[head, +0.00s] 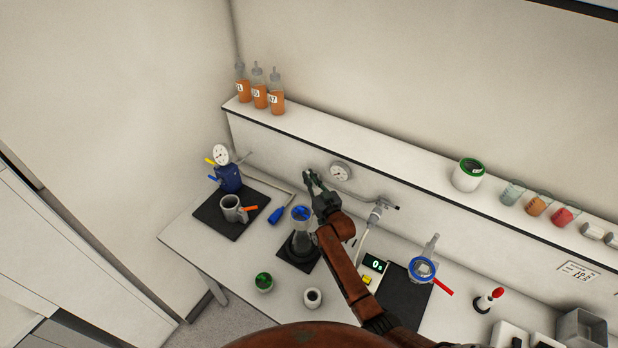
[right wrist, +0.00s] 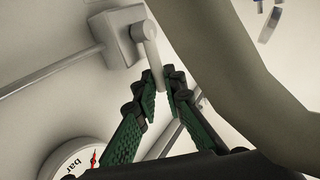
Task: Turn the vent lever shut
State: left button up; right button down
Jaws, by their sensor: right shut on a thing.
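In the right wrist view a light grey lever (right wrist: 151,55) hangs from a pale valve box (right wrist: 119,37) on a wall pipe. My right gripper (right wrist: 165,80) has its green-padded fingers drawn together at the lever's lower end and is shut on it. In the head view the same gripper (head: 312,180) is raised at the wall, just left of a round gauge (head: 341,172). The lever cannot be made out there. My left gripper is in neither view.
A clear cylinder with a blue top (head: 301,228) stands below my right arm.

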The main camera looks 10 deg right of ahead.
dwell(0.6)
jog(key=m+t+b, duration=0.1)
jog(key=b, duration=0.3)
jog(key=s+d+m+t+b, duration=0.1)
jog(key=t+b, duration=0.1)
jog(key=b, duration=0.2)
jog(key=f+m+t+b, duration=0.1)
jog(key=m+t+b, duration=0.1)
jog(key=b, duration=0.2)
jog(key=shift+s+d+f+b, duration=0.1)
jog(key=shift+s+d+b, duration=0.25)
jog(key=shift+s+d, duration=0.05)
jog(key=c, duration=2)
grip_release()
